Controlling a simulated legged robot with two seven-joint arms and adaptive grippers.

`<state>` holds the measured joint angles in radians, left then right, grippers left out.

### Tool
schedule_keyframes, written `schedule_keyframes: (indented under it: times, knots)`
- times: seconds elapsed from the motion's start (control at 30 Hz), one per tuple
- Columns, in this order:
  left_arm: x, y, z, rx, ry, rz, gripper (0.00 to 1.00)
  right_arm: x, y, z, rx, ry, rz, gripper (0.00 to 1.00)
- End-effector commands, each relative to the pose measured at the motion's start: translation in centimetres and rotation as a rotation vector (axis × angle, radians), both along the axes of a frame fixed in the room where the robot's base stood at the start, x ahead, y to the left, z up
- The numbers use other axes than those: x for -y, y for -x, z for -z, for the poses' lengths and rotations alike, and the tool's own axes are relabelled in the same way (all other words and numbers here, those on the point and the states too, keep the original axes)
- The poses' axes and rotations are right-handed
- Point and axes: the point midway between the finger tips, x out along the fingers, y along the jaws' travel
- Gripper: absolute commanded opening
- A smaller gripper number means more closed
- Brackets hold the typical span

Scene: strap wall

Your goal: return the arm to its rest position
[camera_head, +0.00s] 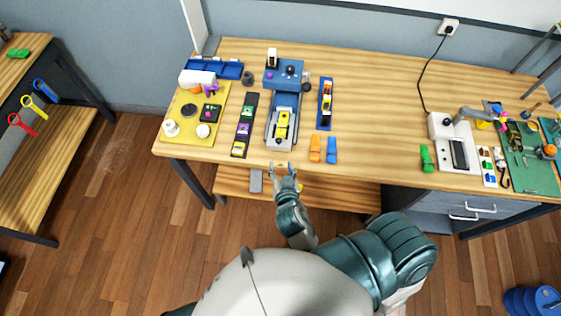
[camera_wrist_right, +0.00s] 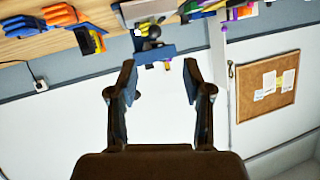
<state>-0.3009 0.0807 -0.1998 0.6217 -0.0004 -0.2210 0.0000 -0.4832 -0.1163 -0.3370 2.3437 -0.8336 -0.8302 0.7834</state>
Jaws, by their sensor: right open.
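My right gripper (camera_head: 284,168) is at the front edge of the wooden table (camera_head: 375,130), in front of the grey and blue fixture (camera_head: 284,108). In the right wrist view its two fingers (camera_wrist_right: 160,82) stand wide apart with nothing between them. The right arm reaches forward from my body, bent at the elbow. The wrist view looks past the fingers to a white wall, with the table and its objects at the top of the picture. My left gripper does not show.
Orange and blue blocks (camera_head: 323,149) lie right of the fixture. A yellow tray (camera_head: 194,115) and a dark strip with toy cars (camera_head: 244,125) lie left. A green object (camera_head: 426,158) and a white device (camera_head: 454,143) are farther right. A shelf (camera_head: 340,193) runs below the tabletop.

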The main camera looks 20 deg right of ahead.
Motion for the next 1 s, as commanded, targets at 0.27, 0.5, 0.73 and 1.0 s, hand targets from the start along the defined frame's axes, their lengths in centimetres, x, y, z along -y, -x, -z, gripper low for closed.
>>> schedule_keyframes:
  times: [0.27, 0.5, 0.73, 1.0]
  knots:
    - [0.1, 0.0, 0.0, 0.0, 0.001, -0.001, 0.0, 0.1, 0.0, 0.0, 0.0, 0.0, 0.0, 0.5]
    - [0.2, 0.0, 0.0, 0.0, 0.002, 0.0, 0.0, 0.0, 0.0, 0.1, -0.001, 0.001, -0.001, 0.5]
    - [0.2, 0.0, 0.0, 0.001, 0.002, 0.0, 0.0, -2.5, -0.4, 7.7, -0.133, 0.057, -0.124, 0.5]
    - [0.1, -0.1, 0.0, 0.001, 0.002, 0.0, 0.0, -5.1, 5.1, 29.1, -0.493, 0.141, -0.416, 0.5]
